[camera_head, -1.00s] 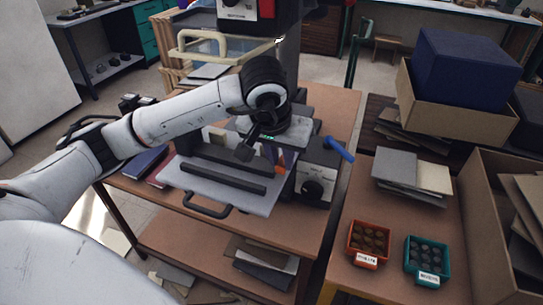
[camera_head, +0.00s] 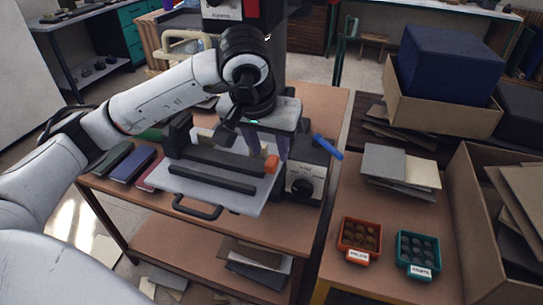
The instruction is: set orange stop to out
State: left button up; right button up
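The orange stop (camera_head: 272,163) is a small block at the right end of the dark bars on the grey plate of the bench press. My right gripper is not in view.
The grey plate (camera_head: 215,195) has a black front handle (camera_head: 197,209). A dial box (camera_head: 306,186) and a blue lever (camera_head: 327,147) stand to its right. Books (camera_head: 126,166) lie to the left. An orange tray (camera_head: 360,238) and a teal tray (camera_head: 418,255) sit on the right-hand table.

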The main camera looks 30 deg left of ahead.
pick_arm(q)
jog(key=v, duration=0.5)
jog(key=shift+s+d+r, duration=0.1)
jog(key=shift+r, duration=0.15)
